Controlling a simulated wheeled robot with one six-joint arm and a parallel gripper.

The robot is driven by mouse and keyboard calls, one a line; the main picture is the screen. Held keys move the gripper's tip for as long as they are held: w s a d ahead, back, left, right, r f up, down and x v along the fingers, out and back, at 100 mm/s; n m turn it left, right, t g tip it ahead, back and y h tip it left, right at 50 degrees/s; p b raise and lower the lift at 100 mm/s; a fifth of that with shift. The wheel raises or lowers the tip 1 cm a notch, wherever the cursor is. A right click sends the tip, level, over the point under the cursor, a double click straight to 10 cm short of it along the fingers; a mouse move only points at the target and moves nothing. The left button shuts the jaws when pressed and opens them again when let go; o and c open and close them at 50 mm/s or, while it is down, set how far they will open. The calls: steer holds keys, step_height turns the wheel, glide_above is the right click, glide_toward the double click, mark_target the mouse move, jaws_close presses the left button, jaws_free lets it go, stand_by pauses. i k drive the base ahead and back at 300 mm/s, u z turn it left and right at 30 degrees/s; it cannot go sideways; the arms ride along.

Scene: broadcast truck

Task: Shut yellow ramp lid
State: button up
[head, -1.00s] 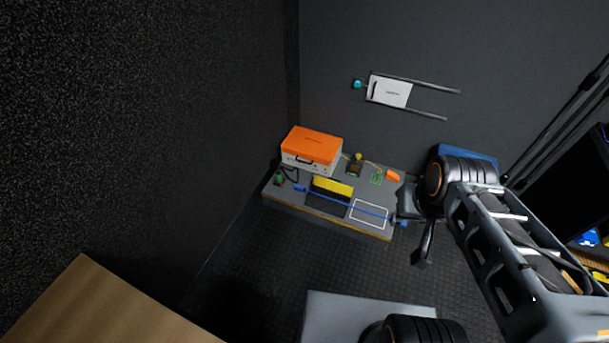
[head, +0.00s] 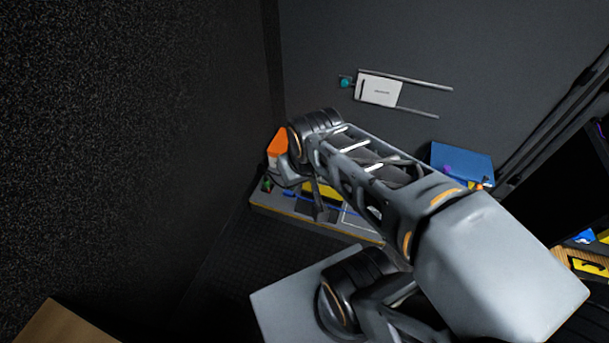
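The yellow ramp lid (head: 331,197) lies on the grey worktop (head: 275,204) in the head view, partly covered by my arm. A dark panel shows just in front of it. My gripper (head: 319,210) points down over the worktop at the lid's left part, in front of the yellow strip. It is small and dark here, so its opening and any contact with the lid cannot be made out.
A blue box (head: 461,163) is at the right. A white panel on rails (head: 379,90) is on the back wall. A dark wall closes the left side.

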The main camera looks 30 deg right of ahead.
mark_target(326, 192)
steer(key=z, duration=0.35)
steer(key=i, duration=1)
steer(key=z, duration=0.75)
